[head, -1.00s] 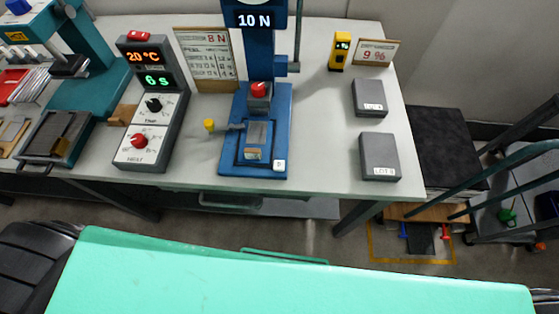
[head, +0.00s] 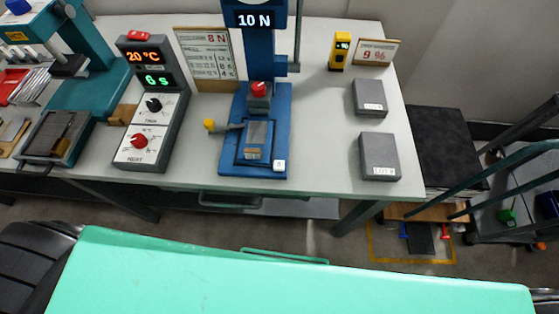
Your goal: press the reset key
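A blue test stand (head: 262,100) stands mid-table, its display (head: 254,20) reading "10 N". A small white key (head: 279,166) sits on the front right corner of its base; its marking is too small to read, so I cannot tell whether it is the reset key. A red-topped part (head: 259,89) is above the stand's plate, and a yellow-knobbed lever (head: 210,125) sticks out to its left. A grey control box (head: 150,110) shows "20 °C" and "6 s", with a red key (head: 138,36) on top. Neither of my grippers is in view.
Two grey boxes (head: 379,157) lie at the table's right. A yellow meter (head: 340,51) and a "9 %" sign (head: 375,52) stand behind them. A teal press (head: 90,70) is at left. A green surface (head: 290,275) fills the foreground.

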